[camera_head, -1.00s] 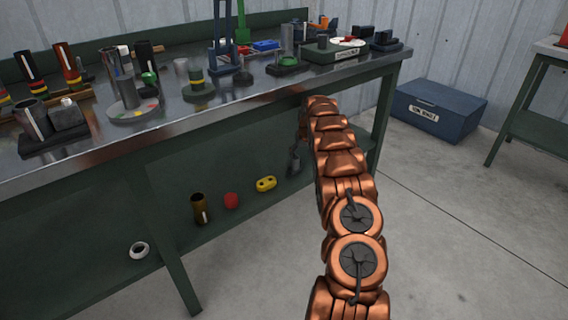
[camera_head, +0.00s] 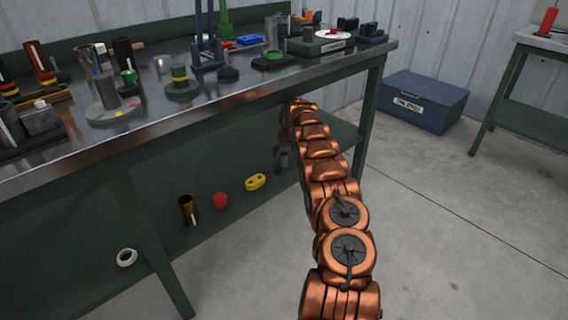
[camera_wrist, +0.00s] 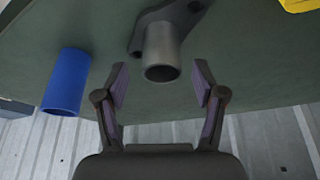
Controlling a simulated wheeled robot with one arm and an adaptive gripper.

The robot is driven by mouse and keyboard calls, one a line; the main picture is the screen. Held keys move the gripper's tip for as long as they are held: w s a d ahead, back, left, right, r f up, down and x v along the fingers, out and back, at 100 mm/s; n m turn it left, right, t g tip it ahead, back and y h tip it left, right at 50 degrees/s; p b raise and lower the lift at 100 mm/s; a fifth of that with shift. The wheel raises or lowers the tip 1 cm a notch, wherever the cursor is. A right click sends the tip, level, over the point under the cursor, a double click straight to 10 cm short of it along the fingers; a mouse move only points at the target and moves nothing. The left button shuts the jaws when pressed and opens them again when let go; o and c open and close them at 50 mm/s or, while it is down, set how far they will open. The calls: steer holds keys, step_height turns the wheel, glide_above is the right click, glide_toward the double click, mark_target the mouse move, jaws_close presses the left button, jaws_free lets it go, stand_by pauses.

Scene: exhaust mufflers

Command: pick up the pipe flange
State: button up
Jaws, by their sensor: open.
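The pipe flange (camera_wrist: 162,47) is a grey tube on a dark flat plate with a bolt hole, seen in the wrist view on the green lower shelf (camera_wrist: 240,70). My gripper (camera_wrist: 161,82) is open, with one finger on each side of the tube's near end in the picture. The fingers look clear of the tube, and nothing is held. In the head view my gripper (camera_head: 283,157) is partly hidden beside my arm under the bench top. I cannot make out the flange there.
A blue cylinder (camera_wrist: 67,82) stands left of the flange in the wrist view. A yellow part (camera_head: 255,182), red part (camera_head: 221,201), brass tube (camera_head: 188,210) and white ring (camera_head: 127,257) are on the lower shelf. The crowded bench top (camera_head: 215,107) overhangs my gripper.

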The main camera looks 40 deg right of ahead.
mark_target(284, 154)
steer(key=shift+b+x, duration=0.35)
steer(key=shift+x, duration=1.7)
steer(key=shift+s+a, duration=0.1)
steer(key=shift+s, duration=0.05)
steer(key=c, duration=1.2)
